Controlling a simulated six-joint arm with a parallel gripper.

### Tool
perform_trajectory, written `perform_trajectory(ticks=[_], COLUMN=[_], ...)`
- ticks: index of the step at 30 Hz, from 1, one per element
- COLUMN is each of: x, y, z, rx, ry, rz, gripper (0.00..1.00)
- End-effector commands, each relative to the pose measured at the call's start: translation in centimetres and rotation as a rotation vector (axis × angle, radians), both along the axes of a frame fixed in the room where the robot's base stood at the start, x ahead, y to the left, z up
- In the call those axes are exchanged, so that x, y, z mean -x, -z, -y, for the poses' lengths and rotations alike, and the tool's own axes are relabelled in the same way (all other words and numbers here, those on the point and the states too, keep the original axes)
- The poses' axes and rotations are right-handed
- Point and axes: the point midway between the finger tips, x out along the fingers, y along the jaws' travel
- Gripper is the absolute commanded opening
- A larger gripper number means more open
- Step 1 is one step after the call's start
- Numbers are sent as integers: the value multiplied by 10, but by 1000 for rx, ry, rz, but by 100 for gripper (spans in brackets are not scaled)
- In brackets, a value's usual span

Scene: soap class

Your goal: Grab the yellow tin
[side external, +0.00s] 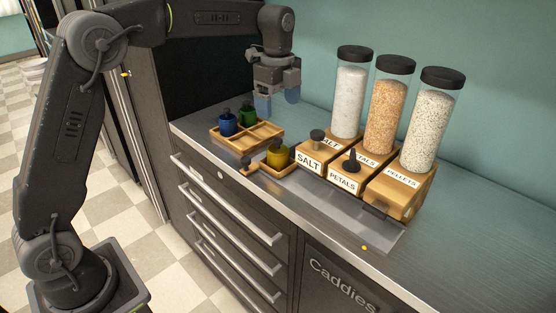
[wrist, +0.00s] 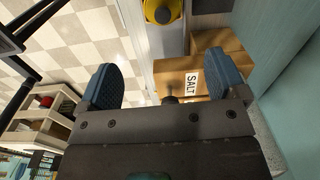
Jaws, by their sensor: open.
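The yellow tin (side external: 278,154) sits upright in a small wooden tray (side external: 283,169) near the front edge of the counter. It has a dark knob on top. In the wrist view the yellow tin (wrist: 162,10) shows at the top edge, partly cut off, beyond my fingers. My gripper (side external: 276,104) is open and empty, with bluish fingers pointing down. It is above the counter, higher than the tin and apart from it. In the wrist view my gripper (wrist: 113,88) has its two fingers spread wide.
A wooden caddy (side external: 262,133) holds a blue tin (side external: 228,123) and a green tin (side external: 248,115). Right of the yellow tin stand wooden dispensers labelled salt (side external: 310,162), petals (side external: 343,180) and pellets (side external: 399,190), with tall clear jars. The counter's far right (side external: 480,230) is clear.

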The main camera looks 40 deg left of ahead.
Motion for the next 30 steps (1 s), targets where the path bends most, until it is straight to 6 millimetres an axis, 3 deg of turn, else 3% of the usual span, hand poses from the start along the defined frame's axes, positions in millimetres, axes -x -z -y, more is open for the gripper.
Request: perform_trajectory(ticks=[5,16,25,30], x=[-10,-9,-8,-6], y=[14,79,102,128], z=[-2,-2,-4,-8], rx=[1,1,0,1], ry=[60,59,58,58], rz=[-19,-21,-19,-20], gripper=[90,90,90,90])
